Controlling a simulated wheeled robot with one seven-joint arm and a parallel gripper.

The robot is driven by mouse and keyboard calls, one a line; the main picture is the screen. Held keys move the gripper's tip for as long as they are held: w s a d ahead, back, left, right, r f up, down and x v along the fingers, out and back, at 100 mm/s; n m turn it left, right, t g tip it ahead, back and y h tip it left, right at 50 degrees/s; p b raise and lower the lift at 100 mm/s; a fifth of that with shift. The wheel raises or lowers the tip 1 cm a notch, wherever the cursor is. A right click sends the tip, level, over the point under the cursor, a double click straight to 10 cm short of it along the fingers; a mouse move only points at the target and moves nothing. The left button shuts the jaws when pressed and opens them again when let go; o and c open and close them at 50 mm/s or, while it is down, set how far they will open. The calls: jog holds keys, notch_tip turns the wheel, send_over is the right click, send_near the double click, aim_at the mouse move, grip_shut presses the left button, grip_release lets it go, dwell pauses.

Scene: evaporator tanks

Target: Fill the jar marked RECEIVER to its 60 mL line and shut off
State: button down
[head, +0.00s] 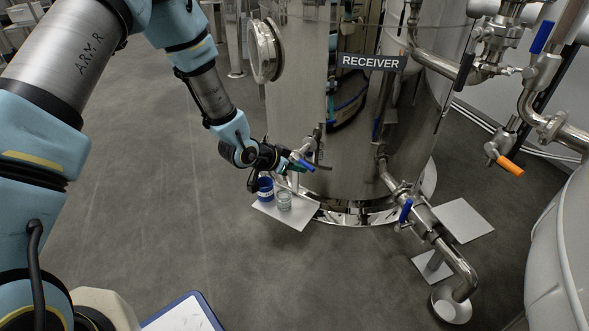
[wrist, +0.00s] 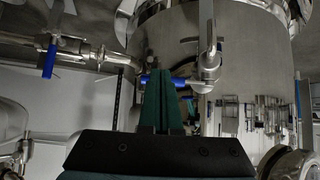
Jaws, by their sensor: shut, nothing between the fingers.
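A black sign (head: 371,62) reading RECEIVER is on the steel tank (head: 300,100). Below the tank's left side, a clear jar (head: 284,200) stands on a pale plate (head: 302,217). I cannot read any mark or level on it. A small tap with a blue lever (head: 304,164) is above the jar; the lever (wrist: 180,82) also shows in the wrist view. My gripper (head: 290,163) is beside this tap. In the wrist view its dark green fingers (wrist: 163,75) are together, overlapping the lever in the picture. I cannot tell whether they touch it.
Other pipes and an orange-handled valve (head: 509,165) are further right. The floor at left is clear.

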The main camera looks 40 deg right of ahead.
jog(key=shift+s+d+p, duration=0.2)
jog(key=shift+d+p, duration=0.1)
jog(key=shift+d, duration=0.2)
jog(key=shift+s+d+p, duration=0.2)
jog(key=shift+d+p, duration=0.05)
jog(key=shift+d, duration=0.3)
